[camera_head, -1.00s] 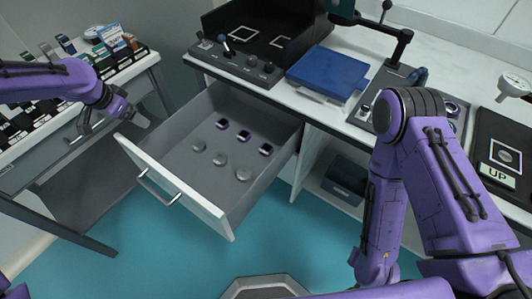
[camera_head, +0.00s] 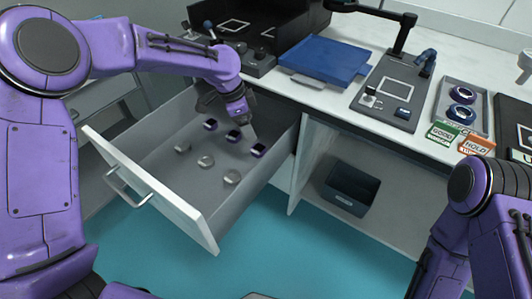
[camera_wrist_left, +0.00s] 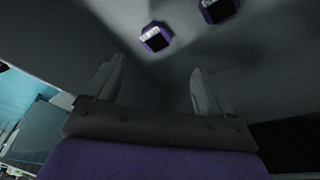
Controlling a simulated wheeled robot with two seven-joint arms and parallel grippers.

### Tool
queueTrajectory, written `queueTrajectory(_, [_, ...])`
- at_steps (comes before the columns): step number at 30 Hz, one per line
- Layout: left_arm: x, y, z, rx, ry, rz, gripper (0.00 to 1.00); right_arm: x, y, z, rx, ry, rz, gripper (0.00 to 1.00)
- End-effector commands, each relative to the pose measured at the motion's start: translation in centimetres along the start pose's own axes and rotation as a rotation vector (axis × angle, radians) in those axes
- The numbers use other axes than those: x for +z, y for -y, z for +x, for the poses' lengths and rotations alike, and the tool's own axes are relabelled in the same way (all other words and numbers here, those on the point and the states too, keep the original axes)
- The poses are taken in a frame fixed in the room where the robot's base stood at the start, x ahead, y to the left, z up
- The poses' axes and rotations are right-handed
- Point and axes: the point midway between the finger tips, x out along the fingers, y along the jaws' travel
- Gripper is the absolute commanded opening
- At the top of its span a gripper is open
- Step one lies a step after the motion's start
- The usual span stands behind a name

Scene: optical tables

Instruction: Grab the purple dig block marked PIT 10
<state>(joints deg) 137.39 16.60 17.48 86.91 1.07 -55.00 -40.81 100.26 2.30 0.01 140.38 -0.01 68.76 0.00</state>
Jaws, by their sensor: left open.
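Three small purple-edged blocks with dark tops sit in a row in the open drawer: a far-left one (camera_head: 211,124), a middle one (camera_head: 233,136) and a near-right one (camera_head: 258,150). Their markings are too small to read, so I cannot tell which is PIT 10. My left gripper (camera_head: 244,124) reaches down into the drawer close to the row. In the left wrist view the gripper (camera_wrist_left: 155,88) is open and empty. One block (camera_wrist_left: 155,37) lies ahead between the finger lines, apart from them; another (camera_wrist_left: 219,9) is farther right. My right gripper is out of frame.
The drawer's front panel (camera_head: 150,190) and side walls surround the blocks.

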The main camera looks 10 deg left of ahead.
Motion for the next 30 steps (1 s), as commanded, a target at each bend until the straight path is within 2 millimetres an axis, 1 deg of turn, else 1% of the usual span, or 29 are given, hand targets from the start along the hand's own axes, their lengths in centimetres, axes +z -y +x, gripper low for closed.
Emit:
queueTrajectory(1, [0.1,-0.1,1.1,0.003,0.002,0.001,0.83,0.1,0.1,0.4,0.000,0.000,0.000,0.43])
queueTrajectory(4, [0.1,-0.1,3.2,0.003,0.003,0.003,0.83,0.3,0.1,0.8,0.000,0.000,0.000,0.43])
queueTrajectory(11, [0.2,-0.5,6.2,0.002,0.002,0.002,0.83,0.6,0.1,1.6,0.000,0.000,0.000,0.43])
queueTrajectory(15, [0.3,-0.8,8.8,0.003,0.003,0.002,0.83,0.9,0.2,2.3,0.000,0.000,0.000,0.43])
queueTrajectory(18, [0.3,-0.7,9.6,0.000,0.000,0.002,0.83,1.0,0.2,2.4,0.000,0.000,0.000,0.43])
queueTrajectory(23, [0.3,-0.7,9.5,0.000,0.000,0.002,0.83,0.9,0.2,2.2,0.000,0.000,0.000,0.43])
queueTrajectory(26, [0.3,-0.7,9.5,0.000,0.000,0.001,0.54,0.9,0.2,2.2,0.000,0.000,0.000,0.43])
queueTrajectory(27, [0.3,-0.7,9.5,0.000,0.000,0.001,0.41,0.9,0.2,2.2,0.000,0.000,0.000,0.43])
queueTrajectory(29, [0.3,-0.7,9.5,0.000,0.000,0.001,0.21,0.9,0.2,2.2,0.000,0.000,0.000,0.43])
queueTrajectory(30, [0.3,-0.7,9.5,0.000,0.001,0.001,0.21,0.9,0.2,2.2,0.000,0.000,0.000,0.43])
